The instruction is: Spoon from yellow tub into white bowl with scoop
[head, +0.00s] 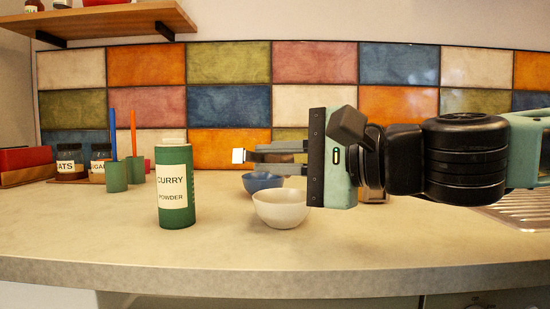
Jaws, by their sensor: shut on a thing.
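The white bowl (283,209) stands upright on the counter near the middle. My gripper (246,155) reaches in from the right, above the bowl and pointing left. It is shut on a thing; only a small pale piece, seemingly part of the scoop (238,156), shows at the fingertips. The scoop's full shape and any load in it cannot be made out. I see no yellow tub; a small brownish part of something shows under my wrist (375,196), mostly hidden.
A green curry powder tin (174,185) stands left of the white bowl. A blue bowl (262,182) is close behind it. Green cups (116,177) with sticks and labelled jars (70,165) are at the left. A sink drainer (522,207) is at the right. The front counter is clear.

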